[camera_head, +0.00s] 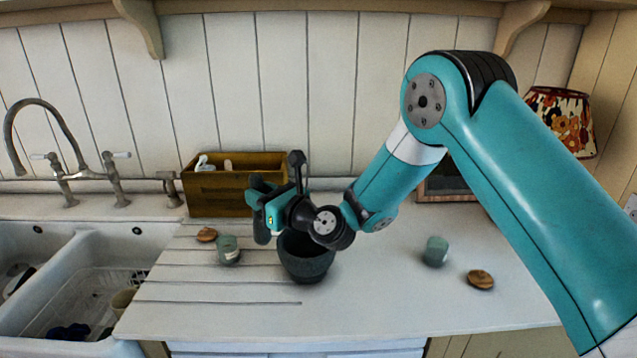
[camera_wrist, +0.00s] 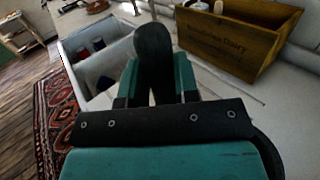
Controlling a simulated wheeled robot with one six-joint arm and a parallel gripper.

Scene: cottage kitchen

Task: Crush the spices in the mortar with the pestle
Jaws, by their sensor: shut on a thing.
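The dark mortar (camera_head: 305,265) stands upright on the worktop, below my wrist in the head view. My wrist hides part of its rim, and I cannot see what lies inside. My gripper (camera_head: 263,216) is shut on the dark pestle (camera_head: 262,234), above the worktop and up-left of the mortar in the picture. The pestle's rounded dark end also shows between the teal fingers in the wrist view (camera_wrist: 153,55). The pestle appears apart from the mortar. A small teal jar (camera_head: 228,251) stands left of the mortar and another teal jar (camera_head: 435,251) stands to the right.
Wooden lids lie near the left jar (camera_head: 206,235) and right jar (camera_head: 480,280). A wooden box (camera_head: 220,190) stands against the wall behind my gripper. A white sink (camera_head: 105,240) with a tap (camera_head: 60,180) is at the left. The worktop between mortar and right jar is clear.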

